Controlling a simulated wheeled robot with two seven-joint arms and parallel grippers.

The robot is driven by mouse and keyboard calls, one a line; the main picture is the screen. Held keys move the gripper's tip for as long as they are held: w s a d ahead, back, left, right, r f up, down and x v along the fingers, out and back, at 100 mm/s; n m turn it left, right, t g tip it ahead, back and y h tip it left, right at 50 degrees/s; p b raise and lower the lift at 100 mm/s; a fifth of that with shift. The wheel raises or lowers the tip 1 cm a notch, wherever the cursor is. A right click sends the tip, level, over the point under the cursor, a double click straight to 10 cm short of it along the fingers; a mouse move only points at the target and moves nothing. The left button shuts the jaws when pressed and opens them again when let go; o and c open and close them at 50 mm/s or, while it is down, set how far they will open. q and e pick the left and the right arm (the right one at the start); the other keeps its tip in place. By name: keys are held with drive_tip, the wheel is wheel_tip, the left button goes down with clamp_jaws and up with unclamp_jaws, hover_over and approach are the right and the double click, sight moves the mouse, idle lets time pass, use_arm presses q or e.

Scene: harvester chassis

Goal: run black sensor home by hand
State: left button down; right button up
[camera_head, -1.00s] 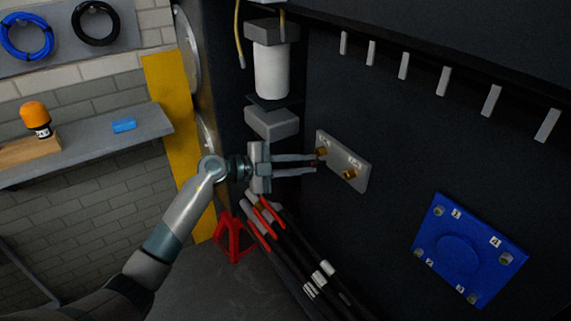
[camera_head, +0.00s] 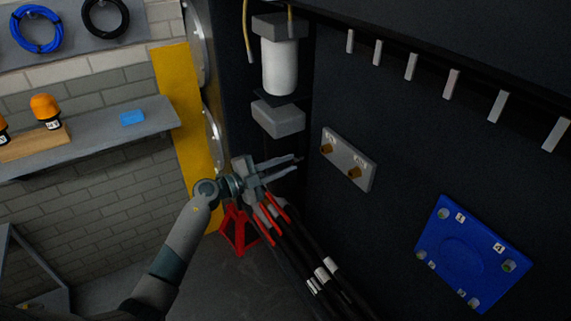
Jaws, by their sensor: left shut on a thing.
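My left gripper (camera_head: 297,163) is shut on a small dark thing, which I take for the black sensor (camera_head: 300,160); little of it shows between the fingertips. The gripper is left of the pale plate (camera_head: 365,182) on the dark chassis wall and apart from it. The plate carries two brass fittings, one at its left end (camera_head: 326,149) and one lower right (camera_head: 354,173). Small labels above them are too small to read. My right gripper is not in view.
Several black cables with red ends (camera_head: 275,215) hang just below my left gripper. A white canister (camera_head: 280,66) and a grey block (camera_head: 278,119) are above it. A blue cover plate (camera_head: 465,258) is at lower right. A red stand (camera_head: 238,232) is on the floor.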

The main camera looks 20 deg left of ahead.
sight(302, 158)
use_arm(q)
drive_tip(key=shift+x, duration=2.9)
drive_tip(key=shift+d, duration=0.1)
drive_tip(key=shift+p+x, duration=0.4)
drive_tip(key=shift+x, duration=1)
drive_tip(key=shift+f+p, duration=0.15)
drive_tip(key=shift+p, duration=0.4)
